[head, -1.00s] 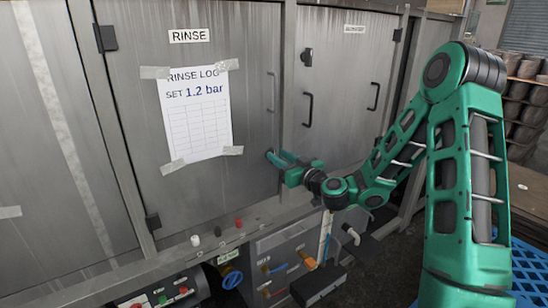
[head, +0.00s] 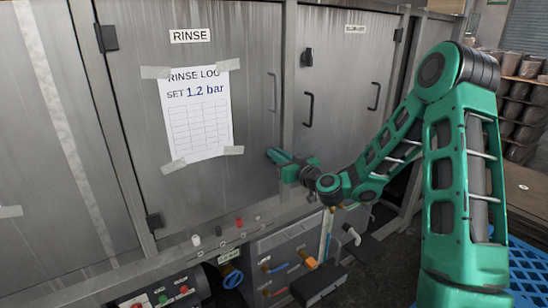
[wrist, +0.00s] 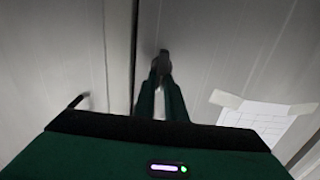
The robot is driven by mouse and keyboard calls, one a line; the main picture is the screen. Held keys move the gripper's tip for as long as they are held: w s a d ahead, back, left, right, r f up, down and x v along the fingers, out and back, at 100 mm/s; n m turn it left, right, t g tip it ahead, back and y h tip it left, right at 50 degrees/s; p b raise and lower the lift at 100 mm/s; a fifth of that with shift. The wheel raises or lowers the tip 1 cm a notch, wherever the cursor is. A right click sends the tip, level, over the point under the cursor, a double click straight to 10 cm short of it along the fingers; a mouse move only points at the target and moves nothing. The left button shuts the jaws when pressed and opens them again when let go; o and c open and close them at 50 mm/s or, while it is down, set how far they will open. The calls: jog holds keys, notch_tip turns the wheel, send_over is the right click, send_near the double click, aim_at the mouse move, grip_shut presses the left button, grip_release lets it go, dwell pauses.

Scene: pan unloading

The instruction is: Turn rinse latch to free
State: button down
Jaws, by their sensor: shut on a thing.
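The rinse door (head: 245,110) is a grey metal panel labelled RINSE, and it looks closed. My gripper (head: 271,153) is at its right edge, low down by the frame post. In the wrist view a small dark latch (wrist: 163,60) stands beside the dark door seam. My gripper's green fingers (wrist: 163,80) are shut on it. In the head view the fingers hide the latch. How far the latch is turned is hard to tell.
A rinse log sheet (head: 196,115) is taped to the door, with a bar handle (head: 272,92) to its right. The neighbouring door (head: 340,90) has a dark latch (head: 307,57) and handles. Below are a ledge with small knobs (head: 239,222), coloured valves and a blue handwheel (head: 232,278).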

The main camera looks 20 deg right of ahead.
jog(key=shift+w+d+f+m, duration=0.1)
jog(key=shift+d+f+m, duration=0.2)
jog(key=shift+m, duration=2.65)
jog(key=shift+w+d+f+m, duration=0.1)
jog(key=shift+d+f+m, duration=0.25)
jog(key=shift+m, duration=2.55)
jog(key=shift+w+d+f+m, duration=0.1)
jog(key=shift+d+f+m, duration=0.2)
jog(key=shift+m, duration=2.65)
jog(key=c, duration=1.8)
grip_release()
jog(key=shift+a, duration=0.1)
jog(key=shift+s, duration=0.1)
jog(key=v, duration=1)
jog(key=shift+s, duration=0.25)
